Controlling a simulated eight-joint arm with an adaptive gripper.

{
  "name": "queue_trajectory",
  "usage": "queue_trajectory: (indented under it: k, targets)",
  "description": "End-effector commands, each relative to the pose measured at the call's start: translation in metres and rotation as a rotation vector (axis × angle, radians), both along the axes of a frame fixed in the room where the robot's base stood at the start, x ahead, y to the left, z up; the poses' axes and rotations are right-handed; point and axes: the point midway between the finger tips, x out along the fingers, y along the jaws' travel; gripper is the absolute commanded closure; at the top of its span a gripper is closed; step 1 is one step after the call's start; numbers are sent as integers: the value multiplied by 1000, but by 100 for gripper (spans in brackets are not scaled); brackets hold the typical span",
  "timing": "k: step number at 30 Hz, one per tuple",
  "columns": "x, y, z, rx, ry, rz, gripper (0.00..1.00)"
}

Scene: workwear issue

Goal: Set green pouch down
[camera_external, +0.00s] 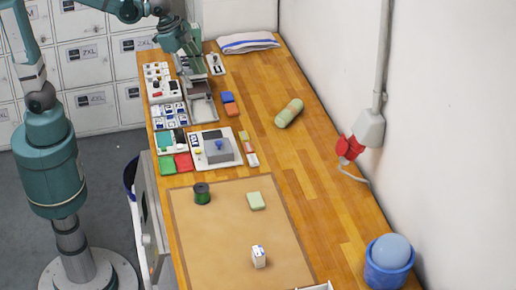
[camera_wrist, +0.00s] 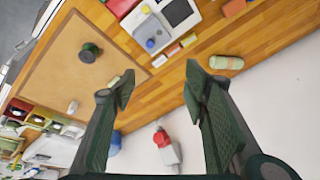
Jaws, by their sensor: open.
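Several green things show, and I cannot tell which is the pouch. A pale green rounded roll (camera_external: 289,112) lies on the bare wood right of centre; it also shows in the wrist view (camera_wrist: 227,62), right of my gripper. A flat green piece (camera_external: 166,165) lies beside a red one on the left of the counter. A pale green block (camera_external: 256,201) lies on the tan mat. My gripper (camera_wrist: 160,84) is open, with nothing visible between its fingers. In the external view it is above the far left of the counter, apart from the roll.
The tan mat (camera_external: 220,250) holds a dark green spool (camera_external: 202,194) and a white box (camera_external: 258,257). Trays and a grey device (camera_external: 219,150) crowd the left. A blue tub (camera_external: 389,264) stands front right. A red plug (camera_external: 349,149) is on the wall. Wood right of the mat is clear.

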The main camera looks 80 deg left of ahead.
Motion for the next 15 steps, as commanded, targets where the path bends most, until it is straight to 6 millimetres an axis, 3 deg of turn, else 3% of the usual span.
queue_trajectory:
  k: [15]
  targets:
    - [-79,72,9,-88,-92,258,55]
